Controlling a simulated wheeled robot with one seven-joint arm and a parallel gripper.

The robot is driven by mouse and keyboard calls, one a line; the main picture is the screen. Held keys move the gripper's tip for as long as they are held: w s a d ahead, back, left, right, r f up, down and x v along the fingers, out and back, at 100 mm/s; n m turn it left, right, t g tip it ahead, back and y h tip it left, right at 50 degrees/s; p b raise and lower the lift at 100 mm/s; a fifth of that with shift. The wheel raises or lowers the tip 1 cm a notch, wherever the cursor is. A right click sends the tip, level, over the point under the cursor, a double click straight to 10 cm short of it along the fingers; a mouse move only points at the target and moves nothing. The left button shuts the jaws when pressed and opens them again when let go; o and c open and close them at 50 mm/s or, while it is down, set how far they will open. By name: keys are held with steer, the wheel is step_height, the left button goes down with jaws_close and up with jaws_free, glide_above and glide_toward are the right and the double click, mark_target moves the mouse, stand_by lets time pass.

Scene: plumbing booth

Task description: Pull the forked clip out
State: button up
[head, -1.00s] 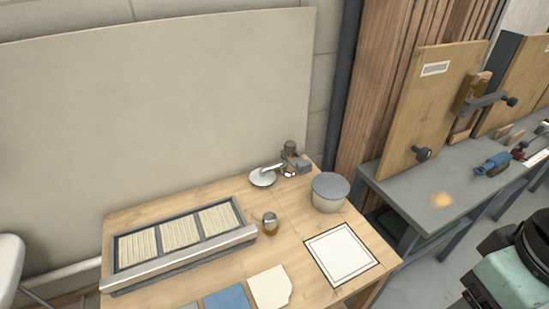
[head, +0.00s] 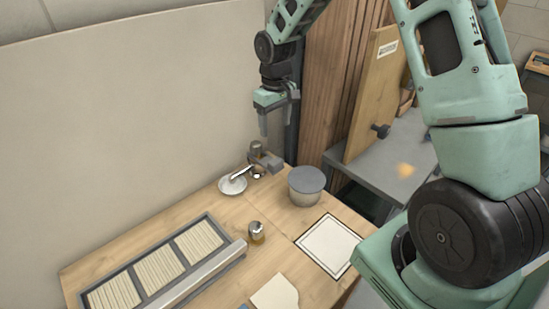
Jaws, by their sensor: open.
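A small grey and brown fitting (head: 265,159) stands at the back corner of the wooden table in the head view. A pale metal spout (head: 241,174) runs from it down to a white dish (head: 231,186). The forked clip is too small to make out for sure; a small bright part (head: 257,175) shows under the fitting. My gripper (head: 276,122) hangs above the fitting with its fingers pointing down. It is open and empty, and apart from the fitting.
A lidded round tub (head: 306,186) stands right of the fitting. A small jar (head: 256,232) and a framed tray with ribbed panels (head: 218,262) are nearer. A white square mat (head: 329,245) lies at right. A tall panel (head: 130,110) stands behind the table.

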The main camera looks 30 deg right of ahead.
mark_target(276, 161)
step_height(276, 161, down, 13)
steer(key=shift+s+f+p, duration=0.1)
steer(key=shift+f+p, duration=0.1)
steer(key=shift+p, duration=0.6)
